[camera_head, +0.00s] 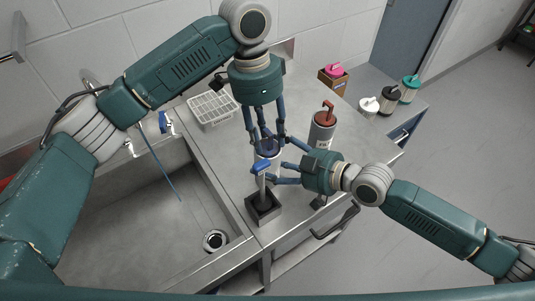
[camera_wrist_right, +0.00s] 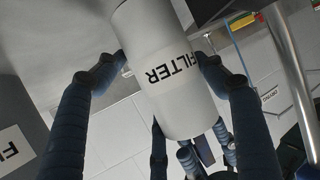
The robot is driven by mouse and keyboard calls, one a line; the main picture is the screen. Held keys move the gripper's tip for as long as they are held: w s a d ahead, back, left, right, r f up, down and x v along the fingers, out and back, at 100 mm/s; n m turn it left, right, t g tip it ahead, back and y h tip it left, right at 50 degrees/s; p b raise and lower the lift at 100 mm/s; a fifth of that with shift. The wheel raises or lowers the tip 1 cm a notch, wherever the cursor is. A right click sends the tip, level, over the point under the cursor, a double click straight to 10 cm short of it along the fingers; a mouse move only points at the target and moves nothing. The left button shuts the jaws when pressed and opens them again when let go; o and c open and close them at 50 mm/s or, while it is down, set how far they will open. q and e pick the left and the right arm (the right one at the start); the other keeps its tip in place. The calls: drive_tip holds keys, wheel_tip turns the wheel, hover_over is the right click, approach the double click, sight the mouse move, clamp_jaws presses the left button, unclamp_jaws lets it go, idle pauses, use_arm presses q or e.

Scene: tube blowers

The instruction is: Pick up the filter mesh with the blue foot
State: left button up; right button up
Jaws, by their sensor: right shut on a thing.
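My right gripper (camera_head: 283,172) is shut on a pale cylinder (camera_head: 267,162) over the counter. In the right wrist view this cylinder (camera_wrist_right: 165,65) carries the word FILTER, upside down, with a finger on each side. A dark blue part (camera_head: 267,146) shows at its upper end. My left gripper (camera_head: 266,138) points down from above, its fingers spread around that end; contact cannot be told. Whether the blue part is the mesh's foot is unclear.
A grey canister with a red-brown handle (camera_head: 322,130) stands right of the grippers. A white basket (camera_head: 212,108) is at the back left, and the sink (camera_head: 140,215) opens at the left. A box with a pink top (camera_head: 333,72) and several lidded jars (camera_head: 389,98) stand at the back right.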

use_arm(q)
clamp_jaws()
drive_tip(key=shift+r, duration=0.1)
wheel_tip(320, 180, up, 10)
drive_tip(key=shift+f, duration=0.1)
idle(0.4)
use_arm(e)
drive_tip(key=o, duration=1.3)
